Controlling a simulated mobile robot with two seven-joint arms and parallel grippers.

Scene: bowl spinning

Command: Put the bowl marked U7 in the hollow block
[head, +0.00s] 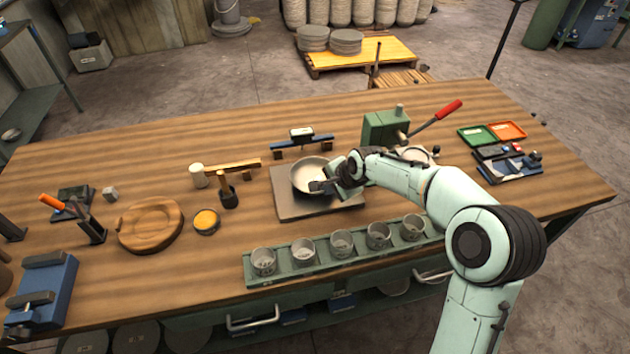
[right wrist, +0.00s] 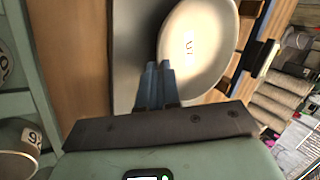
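The bowl (head: 308,172) is pale and shallow and sits over a grey square plate (head: 290,207) mid-table. In the right wrist view the bowl (right wrist: 205,50) shows a dark mark inside; a U is readable, the rest is unclear. My right gripper (head: 320,186) is at the bowl's near right rim. In the right wrist view its fingers (right wrist: 159,66) are close together with the bowl's rim between them. Whether the bowl touches the plate is unclear. The hollow block (head: 150,224) is round brown wood with a dished top, at the left of the table. My left gripper is not in view.
A green rack (head: 290,277) with several small cups runs along the front. A yellow-filled tin (head: 206,221) and a dark pot with a handle (head: 228,196) stand between plate and block. A green lever press (head: 385,130) stands behind right.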

